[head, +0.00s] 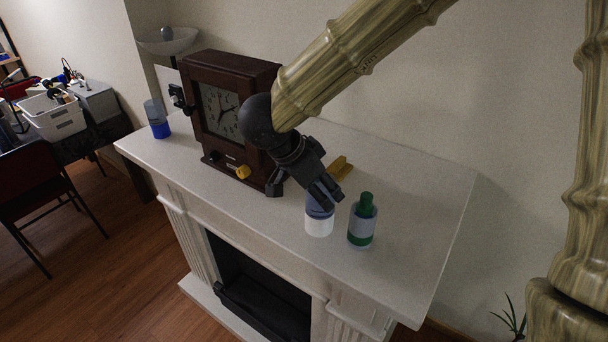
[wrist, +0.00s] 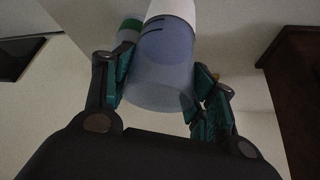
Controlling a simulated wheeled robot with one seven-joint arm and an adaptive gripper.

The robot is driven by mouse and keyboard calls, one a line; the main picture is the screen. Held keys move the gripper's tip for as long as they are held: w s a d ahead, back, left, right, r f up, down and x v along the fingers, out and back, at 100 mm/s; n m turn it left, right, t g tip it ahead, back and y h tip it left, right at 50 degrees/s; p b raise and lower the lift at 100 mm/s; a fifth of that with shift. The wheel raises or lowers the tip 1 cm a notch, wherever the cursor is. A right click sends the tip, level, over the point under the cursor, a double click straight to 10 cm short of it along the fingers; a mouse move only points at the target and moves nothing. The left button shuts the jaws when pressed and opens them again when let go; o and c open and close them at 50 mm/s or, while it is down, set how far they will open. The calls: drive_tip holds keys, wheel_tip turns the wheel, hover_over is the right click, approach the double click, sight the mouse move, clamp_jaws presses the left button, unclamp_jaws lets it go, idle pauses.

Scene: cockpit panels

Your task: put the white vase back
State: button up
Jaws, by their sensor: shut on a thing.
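The white vase (head: 319,226) has a bluish-grey clear upper part and a white lower part. It is upright at the front of the white mantel (head: 420,215); I cannot tell whether its base touches the surface. My gripper (head: 306,194) is shut on its upper part from above, hiding some of it. In the wrist view, the vase (wrist: 165,62) sits between the two fingers of my gripper (wrist: 160,85), with its white end pointing away.
A green-capped vase (head: 362,222) stands close on the right. A dark wooden clock (head: 220,110) stands left of my gripper, and a blue-based vase (head: 157,119) beyond it. A yellow object (head: 341,168) lies behind the white vase. The mantel's right end is clear.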

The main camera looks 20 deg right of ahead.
drive_tip(key=w+f+p, duration=0.4)
drive_tip(key=w+f, duration=0.1)
drive_tip(key=w, duration=0.6)
drive_tip(key=shift+a+p, duration=0.2)
drive_tip(key=shift+p, duration=0.1)
drive_tip(key=shift+f, duration=0.2)
drive_tip(key=o, duration=1.7)
drive_tip(key=shift+w, duration=0.15)
drive_tip(key=b+v, duration=0.3)
drive_tip(key=v, duration=0.9)
drive_tip(key=shift+r, duration=0.15)
